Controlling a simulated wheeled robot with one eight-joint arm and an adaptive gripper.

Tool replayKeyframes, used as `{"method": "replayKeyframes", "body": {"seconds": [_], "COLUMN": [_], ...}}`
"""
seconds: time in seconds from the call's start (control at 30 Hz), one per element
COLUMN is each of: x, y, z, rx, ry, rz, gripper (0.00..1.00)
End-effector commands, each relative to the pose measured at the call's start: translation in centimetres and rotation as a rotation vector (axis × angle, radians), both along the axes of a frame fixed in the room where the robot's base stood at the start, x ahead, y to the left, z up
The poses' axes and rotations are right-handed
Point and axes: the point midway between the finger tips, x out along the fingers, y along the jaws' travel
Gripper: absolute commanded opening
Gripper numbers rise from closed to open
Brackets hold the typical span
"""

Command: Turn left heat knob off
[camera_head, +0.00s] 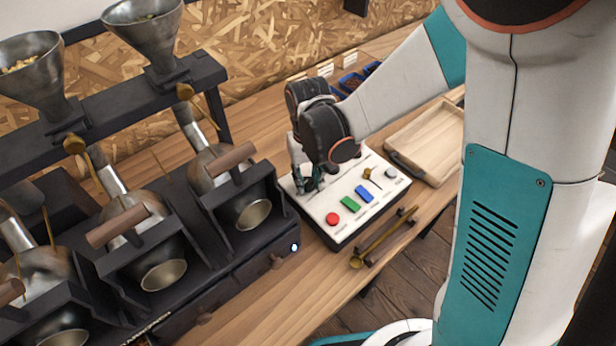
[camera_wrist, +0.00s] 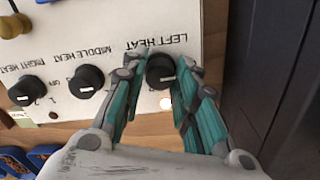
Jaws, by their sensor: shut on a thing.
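The left heat knob (camera_wrist: 160,71) is a black round knob under the label LEFT HEAT in the wrist view. My gripper (camera_wrist: 163,80) has a teal finger on each side of it and is shut on it. A white light spot shows just below the knob. The knob's pointer mark is hard to read. In the head view my gripper (camera_head: 308,180) reaches down to the left back part of the white control panel (camera_head: 345,232); the knobs there are mostly hidden by the gripper and arm.
The middle heat knob (camera_wrist: 86,81) and right heat knob (camera_wrist: 27,89) sit beside it. Roasters (camera_head: 140,245) stand left; a wooden tray (camera_head: 430,140) lies right.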

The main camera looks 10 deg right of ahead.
Motion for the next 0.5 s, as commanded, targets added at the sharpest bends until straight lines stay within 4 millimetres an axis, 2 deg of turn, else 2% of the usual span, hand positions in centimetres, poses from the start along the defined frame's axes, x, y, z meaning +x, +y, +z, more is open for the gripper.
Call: {"method": "replayKeyframes", "body": {"seconds": [0.03, 0.1, 0.13, 0.5], "x": [0.01, 0.01, 0.01, 0.00], "y": [0.01, 0.01, 0.01, 0.00], "z": [-0.01, -0.01, -0.01, 0.31], "rx": [0.000, 0.000, 0.000, 0.000], "ry": [0.000, 0.000, 0.000, 0.000], "rz": [0.001, 0.001, 0.000, 0.000], "gripper": [0.32, 0.48, 0.49, 0.49]}}
